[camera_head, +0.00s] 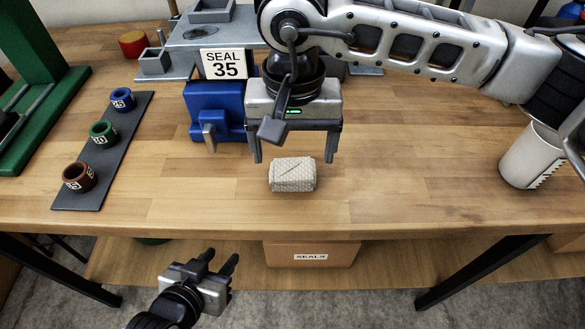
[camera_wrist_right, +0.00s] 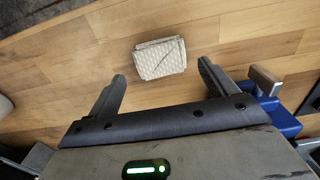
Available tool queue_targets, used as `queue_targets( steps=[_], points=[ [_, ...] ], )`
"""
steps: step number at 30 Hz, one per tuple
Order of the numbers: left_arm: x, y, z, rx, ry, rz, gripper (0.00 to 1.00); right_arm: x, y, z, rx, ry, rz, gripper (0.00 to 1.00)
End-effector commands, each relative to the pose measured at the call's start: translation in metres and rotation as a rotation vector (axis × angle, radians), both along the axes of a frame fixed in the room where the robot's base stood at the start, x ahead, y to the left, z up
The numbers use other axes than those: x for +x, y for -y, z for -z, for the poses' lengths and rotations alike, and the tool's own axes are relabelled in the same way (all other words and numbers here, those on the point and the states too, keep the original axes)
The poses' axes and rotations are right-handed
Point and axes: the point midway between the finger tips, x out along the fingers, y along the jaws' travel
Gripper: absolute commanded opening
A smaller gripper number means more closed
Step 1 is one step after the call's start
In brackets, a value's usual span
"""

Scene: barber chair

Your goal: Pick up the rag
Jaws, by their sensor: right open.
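The rag (camera_head: 293,174) is a folded, pale, textured block lying on the wooden table near its front edge. My right gripper (camera_head: 293,160) is open and empty above the table, its two fingers pointing down just behind the rag. In the right wrist view the rag (camera_wrist_right: 160,59) lies beyond the fingertips, between the lines of the open fingers (camera_wrist_right: 162,72); nothing is between the fingers. My left gripper (camera_head: 221,261) is low in front of the table, away from the rag, with its two fingers apart and nothing between them.
A blue vise-like block (camera_head: 214,108) stands left of my right gripper, below a sign reading SEAL 35 (camera_head: 223,64). A dark strip (camera_head: 128,137) with three coloured rings is at left. A labelled box (camera_head: 311,256) is under the table.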

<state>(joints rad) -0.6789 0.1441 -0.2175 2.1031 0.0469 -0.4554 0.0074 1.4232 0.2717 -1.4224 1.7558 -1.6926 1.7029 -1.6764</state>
Motion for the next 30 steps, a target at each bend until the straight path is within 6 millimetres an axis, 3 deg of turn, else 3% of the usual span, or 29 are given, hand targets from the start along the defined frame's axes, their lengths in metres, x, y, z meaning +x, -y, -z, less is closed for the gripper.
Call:
queue_targets(
  steps=[7, 16, 17, 21, 22, 30],
  points=[
    [0.001, -0.002, -0.007, 0.019, 0.001, 0.005, 0.36, -0.002, -0.001, 0.036, -0.001, -0.004, 0.002, 0.85],
    [0.0, -0.003, -0.002, 0.025, -0.009, 0.007, 0.36, -0.001, -0.001, 0.043, 0.0, 0.0, 0.001, 0.85],
    [0.0, -0.003, -0.002, 0.024, -0.008, 0.007, 0.36, -0.001, -0.001, 0.043, 0.0, 0.0, 0.001, 0.82],
    [0.0, -0.003, -0.003, 0.024, -0.005, 0.006, 0.36, -0.001, -0.001, 0.043, 0.0, 0.0, 0.001, 0.43],
    [0.001, -0.002, -0.003, 0.024, -0.005, 0.006, 0.36, -0.001, -0.001, 0.043, 0.0, 0.0, 0.001, 0.37],
    [0.001, -0.002, -0.005, 0.022, 0.0, 0.007, 0.36, -0.001, -0.001, 0.043, 0.0, 0.0, 0.001, 0.37]
  ],
)
